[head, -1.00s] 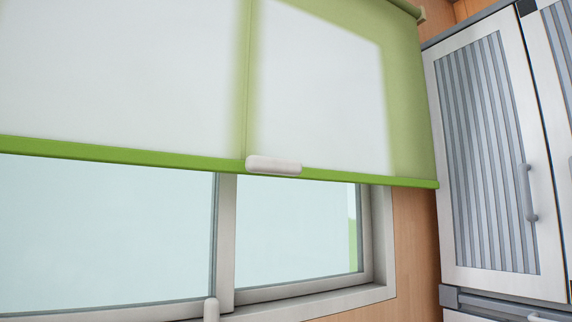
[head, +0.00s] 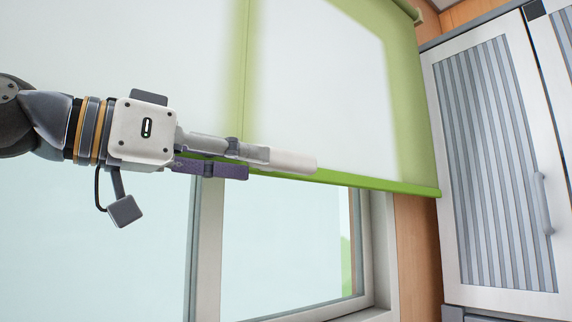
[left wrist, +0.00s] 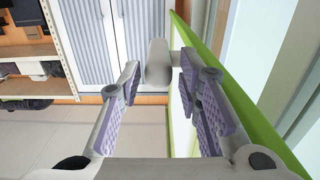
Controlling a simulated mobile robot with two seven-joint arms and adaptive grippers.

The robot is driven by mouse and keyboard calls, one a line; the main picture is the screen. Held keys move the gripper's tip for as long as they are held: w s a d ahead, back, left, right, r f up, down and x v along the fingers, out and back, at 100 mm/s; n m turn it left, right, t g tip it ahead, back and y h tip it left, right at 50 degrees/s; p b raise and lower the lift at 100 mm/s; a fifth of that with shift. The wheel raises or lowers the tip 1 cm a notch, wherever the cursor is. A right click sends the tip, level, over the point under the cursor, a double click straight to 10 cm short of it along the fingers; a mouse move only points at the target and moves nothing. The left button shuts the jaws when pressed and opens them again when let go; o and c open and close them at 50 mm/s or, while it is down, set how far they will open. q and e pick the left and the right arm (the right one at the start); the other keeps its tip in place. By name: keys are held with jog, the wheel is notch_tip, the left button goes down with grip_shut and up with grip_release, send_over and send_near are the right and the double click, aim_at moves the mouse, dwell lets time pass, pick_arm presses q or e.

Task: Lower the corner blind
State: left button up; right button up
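The corner blind (head: 402,95) is a pale, translucent roller blind with green borders, hanging partly down over a window. Its green bottom bar (head: 375,184) carries a rounded white handle (head: 294,162). My left gripper (head: 257,164) comes in from the left at the bar, its fingers pointing right toward the handle. The left gripper is open. The green bar (left wrist: 232,95) runs beside the right-hand finger, which hides part of it. My right gripper is not in view.
A white cabinet with ribbed grey door panels (head: 495,160) stands right of the window. The window frame (head: 384,260) and glass lie behind and below the blind. The left wrist view also shows shelves (left wrist: 28,75) at the left and bare floor (left wrist: 50,130).

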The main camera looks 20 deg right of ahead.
aim_at(292, 173)
pick_arm(q)
jog(key=x, duration=0.8)
jog(key=shift+d, duration=0.2)
grip_shut()
